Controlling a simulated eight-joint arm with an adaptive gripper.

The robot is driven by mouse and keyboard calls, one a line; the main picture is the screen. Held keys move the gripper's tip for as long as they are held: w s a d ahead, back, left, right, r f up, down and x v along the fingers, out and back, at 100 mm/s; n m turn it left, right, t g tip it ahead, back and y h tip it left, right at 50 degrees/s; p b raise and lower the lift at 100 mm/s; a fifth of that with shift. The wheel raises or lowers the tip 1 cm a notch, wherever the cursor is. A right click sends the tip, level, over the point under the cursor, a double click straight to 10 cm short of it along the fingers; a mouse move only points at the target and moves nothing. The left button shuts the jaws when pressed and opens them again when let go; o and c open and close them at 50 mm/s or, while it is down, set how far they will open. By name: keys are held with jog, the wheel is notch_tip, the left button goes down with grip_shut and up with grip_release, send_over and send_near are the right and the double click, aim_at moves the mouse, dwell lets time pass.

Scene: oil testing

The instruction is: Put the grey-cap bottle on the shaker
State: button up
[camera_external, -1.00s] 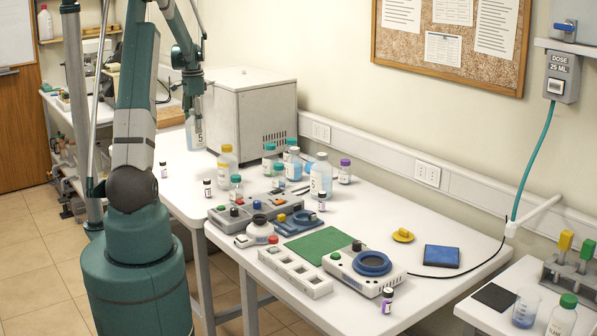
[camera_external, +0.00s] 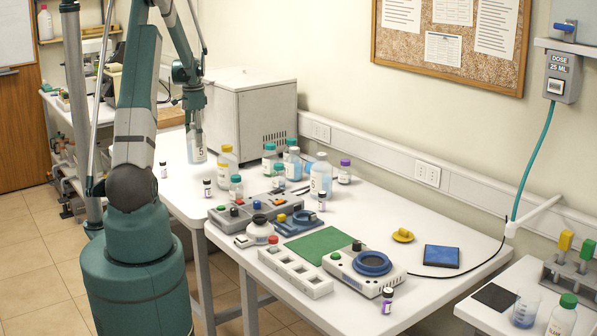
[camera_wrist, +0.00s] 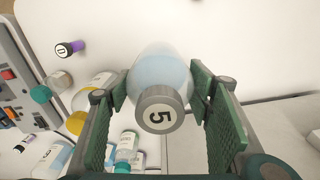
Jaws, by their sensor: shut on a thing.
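My gripper (camera_external: 194,118) is shut on the grey-cap bottle (camera_external: 197,148), a clear bottle with pale blue liquid. It hangs upright below my gripper at the far left end of the table, left of the grey box. I cannot tell whether its base touches the table. A white device with a round blue top (camera_external: 371,263), which looks like the shaker, stands near the table's front right. Its top is empty.
The large grey box (camera_external: 250,108) stands behind the bottle. Several bottles with yellow, teal and purple caps crowd the middle table. A blue pad (camera_external: 441,256) is right.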

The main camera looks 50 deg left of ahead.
aim_at(197, 152)
jog(key=shift+f, duration=1.5)
jog(key=shift+f+p, duration=0.3)
jog(key=shift+f, duration=1.55)
jog(key=shift+f, duration=0.15)
jog(key=o, duration=1.2)
jog(key=shift+c, duration=0.2)
jog(key=shift+r+b, duration=0.45)
jog(key=shift+r, duration=5.7)
